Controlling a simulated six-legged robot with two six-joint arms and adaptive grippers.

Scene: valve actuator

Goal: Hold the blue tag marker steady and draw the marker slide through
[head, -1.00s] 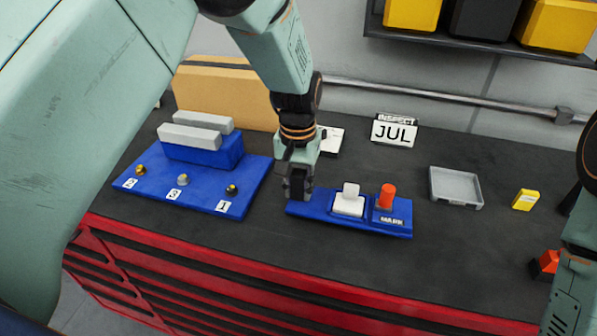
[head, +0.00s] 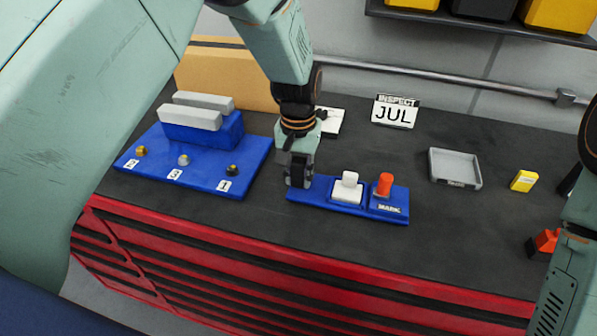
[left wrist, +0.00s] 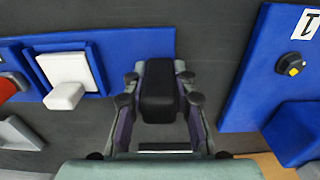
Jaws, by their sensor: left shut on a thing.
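The blue tag marker (head: 329,200) lies on the dark bench top. It carries a white slide (head: 348,188) with a raised white knob, an orange-red knob (head: 384,184), and a MARK label. My left gripper (head: 298,176) is down at the marker's left end. In the left wrist view its fingers (left wrist: 160,100) stand on both sides of a black block (left wrist: 158,88) at the end of the blue base (left wrist: 112,50), and are shut on it. The white slide (left wrist: 68,78) is beside the gripper there, apart from it. My right gripper is not in view.
A blue stand (head: 200,172) with numbered knobs and grey bars is left of the marker. An INSPECT JUL sign (head: 395,112), a grey tray (head: 455,168), a yellow block (head: 522,181) and an orange-black item (head: 545,242) lie to the right. The bench is clear before the tray.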

